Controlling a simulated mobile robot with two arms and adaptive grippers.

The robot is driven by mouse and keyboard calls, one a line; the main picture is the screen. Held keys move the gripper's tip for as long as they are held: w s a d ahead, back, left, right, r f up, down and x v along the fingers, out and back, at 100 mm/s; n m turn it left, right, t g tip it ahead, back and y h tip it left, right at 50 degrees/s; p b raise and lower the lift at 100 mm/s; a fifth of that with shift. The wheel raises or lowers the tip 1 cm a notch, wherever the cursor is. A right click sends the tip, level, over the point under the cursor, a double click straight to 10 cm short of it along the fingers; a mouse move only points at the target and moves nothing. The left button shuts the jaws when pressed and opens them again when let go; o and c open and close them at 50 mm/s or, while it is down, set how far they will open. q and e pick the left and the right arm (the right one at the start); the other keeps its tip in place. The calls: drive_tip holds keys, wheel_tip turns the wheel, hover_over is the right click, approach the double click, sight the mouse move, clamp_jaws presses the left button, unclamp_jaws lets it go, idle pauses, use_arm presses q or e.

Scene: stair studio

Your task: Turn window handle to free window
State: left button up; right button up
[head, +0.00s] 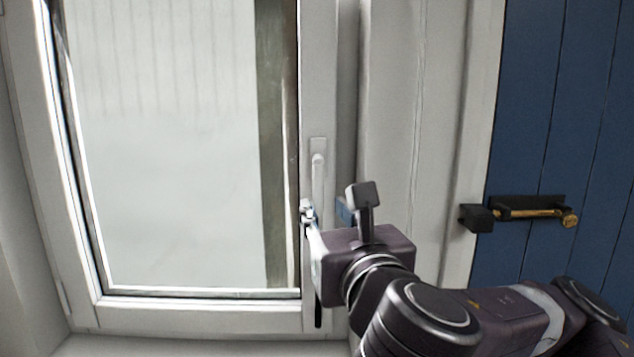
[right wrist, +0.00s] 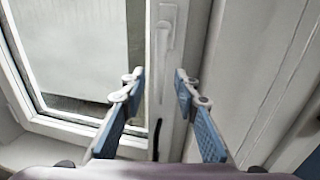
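The white window handle (head: 318,168) sits on the right side of the window frame (head: 200,316), with its lever pointing straight down. Its lower part is hidden behind my right gripper in the head view. My right gripper (head: 326,211) is at the height of the lever's lower part. In the right wrist view my right gripper (right wrist: 159,82) is open, with one blue-padded finger on each side of the handle (right wrist: 165,40). The lever appears between the fingers; I cannot tell whether they touch it. The window looks shut. My left gripper is in neither view.
A blue plank door (head: 565,100) with a black and brass latch (head: 530,212) is at the right. A white post (head: 410,120) stands between window and door. A dark narrow strip (head: 318,312) shows below the gripper.

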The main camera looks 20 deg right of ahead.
sight(319, 201)
drive_tip(key=p, duration=0.2)
drive_tip(key=shift+w+d+r+p, duration=0.1)
drive_tip(key=shift+w+r+p, duration=0.15)
drive_tip(key=shift+p, duration=0.15)
drive_tip(key=w, duration=0.4)
drive_tip(key=shift+d+f, duration=0.15)
drive_tip(key=shift+f, duration=0.1)
drive_tip(key=shift+w+p, duration=0.3)
drive_tip(key=shift+w, duration=0.3)
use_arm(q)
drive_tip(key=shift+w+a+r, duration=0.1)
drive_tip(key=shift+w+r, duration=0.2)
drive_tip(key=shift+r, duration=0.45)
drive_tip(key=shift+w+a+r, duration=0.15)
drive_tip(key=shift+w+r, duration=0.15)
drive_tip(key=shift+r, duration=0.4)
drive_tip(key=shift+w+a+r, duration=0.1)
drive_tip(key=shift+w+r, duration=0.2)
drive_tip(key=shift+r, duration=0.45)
use_arm(e)
clamp_jaws()
